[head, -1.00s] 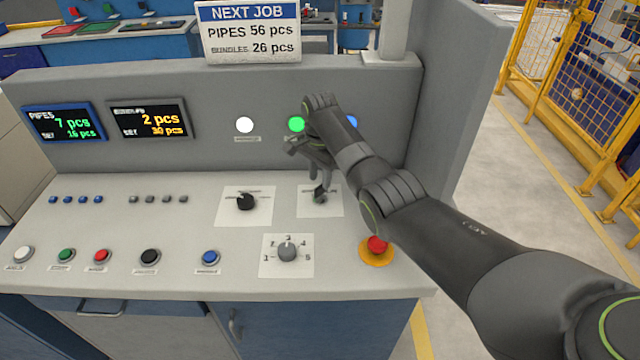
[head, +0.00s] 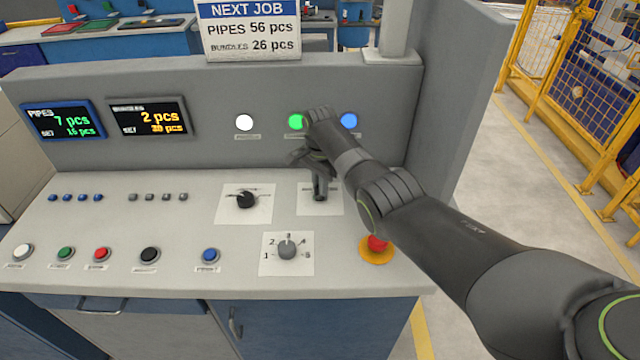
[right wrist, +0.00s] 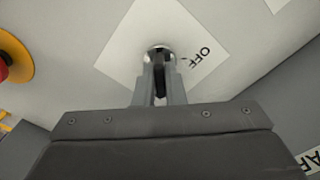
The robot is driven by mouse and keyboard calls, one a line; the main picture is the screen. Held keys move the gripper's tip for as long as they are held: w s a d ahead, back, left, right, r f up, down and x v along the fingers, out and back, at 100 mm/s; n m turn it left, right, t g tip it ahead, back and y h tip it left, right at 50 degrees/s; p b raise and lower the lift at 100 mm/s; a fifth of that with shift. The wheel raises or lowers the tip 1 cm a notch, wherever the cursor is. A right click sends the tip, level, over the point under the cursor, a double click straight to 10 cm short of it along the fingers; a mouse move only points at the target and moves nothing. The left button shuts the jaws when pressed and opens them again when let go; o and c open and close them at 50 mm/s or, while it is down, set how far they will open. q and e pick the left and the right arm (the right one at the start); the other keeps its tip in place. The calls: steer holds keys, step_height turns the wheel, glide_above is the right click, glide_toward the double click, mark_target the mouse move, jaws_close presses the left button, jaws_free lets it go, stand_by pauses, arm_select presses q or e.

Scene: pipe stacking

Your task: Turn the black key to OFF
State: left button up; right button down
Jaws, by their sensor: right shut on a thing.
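The key switch sits on a white label plate (head: 335,207) on the sloped desk, right of a black rotary selector (head: 246,200). My right gripper (head: 319,190) reaches down onto it from above. In the right wrist view my right gripper (right wrist: 160,90) is shut on the black key (right wrist: 159,84), which shows as a dark strip between the fingers. The round metal lock (right wrist: 158,53) is just beyond the fingertips. The printed word OFF (right wrist: 201,56) is to its right on the plate. The key's exact angle is largely hidden by the fingers. My left gripper is not in view.
A grey numbered dial (head: 288,251) is in front of the key plate. White (head: 244,122), green (head: 296,122) and blue (head: 349,120) round lamps are on the upright panel behind.

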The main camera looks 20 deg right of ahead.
stand_by(0.3)
steer(key=n+p, duration=0.1)
steer(key=n, duration=0.3)
steer(key=shift+n, duration=0.4)
steer(key=n, duration=0.5)
steer(key=shift+p, duration=0.4)
steer(key=n, duration=0.4)
steer(key=shift+n, duration=2)
steer(key=c, duration=1.5)
jaws_free()
